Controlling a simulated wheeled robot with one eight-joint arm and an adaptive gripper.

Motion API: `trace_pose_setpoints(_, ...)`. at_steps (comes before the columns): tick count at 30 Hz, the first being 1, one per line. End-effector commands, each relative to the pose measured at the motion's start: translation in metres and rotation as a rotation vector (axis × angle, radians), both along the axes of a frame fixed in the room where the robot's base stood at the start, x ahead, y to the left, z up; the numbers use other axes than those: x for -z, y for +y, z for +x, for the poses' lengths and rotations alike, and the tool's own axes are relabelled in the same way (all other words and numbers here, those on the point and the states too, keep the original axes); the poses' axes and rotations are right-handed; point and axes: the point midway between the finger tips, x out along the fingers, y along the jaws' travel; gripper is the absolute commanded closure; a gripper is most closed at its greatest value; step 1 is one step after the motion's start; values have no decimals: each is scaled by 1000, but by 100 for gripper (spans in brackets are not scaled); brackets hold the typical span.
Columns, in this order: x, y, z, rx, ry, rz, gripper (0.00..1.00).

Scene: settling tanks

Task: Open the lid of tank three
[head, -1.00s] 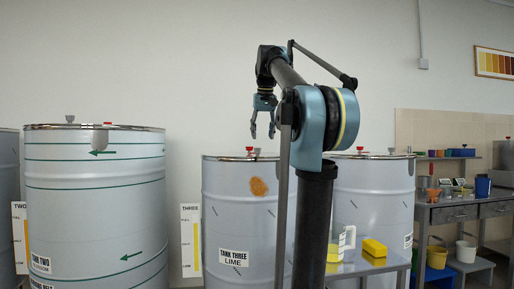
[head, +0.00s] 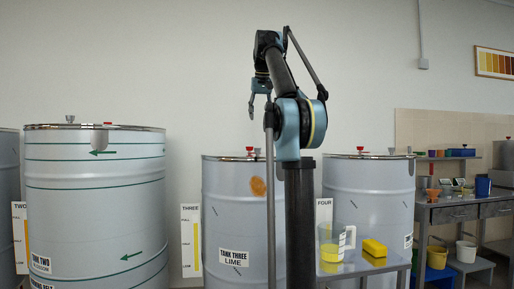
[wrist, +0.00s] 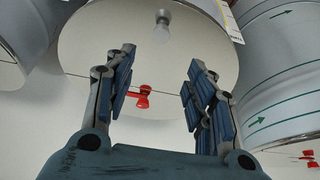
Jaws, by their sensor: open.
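Tank three (head: 225,215) is a grey drum with a brown stain and a "TANK THREE LIME" label. Its round pale lid (wrist: 100,45) fills the middle of the wrist view, with a thin dark line across it. A red handle (wrist: 143,95) and a grey knob (wrist: 162,25) stand on it. The red handle also shows in the head view (head: 249,149). My gripper (head: 260,104) is open and empty, above the tank. In the wrist view the red handle appears between my fingers (wrist: 162,85), below them. The lid looks shut.
Tank two (head: 95,215), with green bands, stands left; tank four (head: 370,190) stands right. A small table (head: 350,268) holds a jug (head: 333,243) and a yellow block (head: 374,248). The air above the lids is clear.

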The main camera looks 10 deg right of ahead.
Motion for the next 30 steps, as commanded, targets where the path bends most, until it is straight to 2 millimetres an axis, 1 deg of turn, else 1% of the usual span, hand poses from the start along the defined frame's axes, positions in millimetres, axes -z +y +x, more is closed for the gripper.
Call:
trace_pose_setpoints(14,61,0,25,0,0,0,50)
trace_pose_setpoints(24,109,0,45,0,0,0,50)
trace_pose_setpoints(30,128,0,53,0,0,0,50)
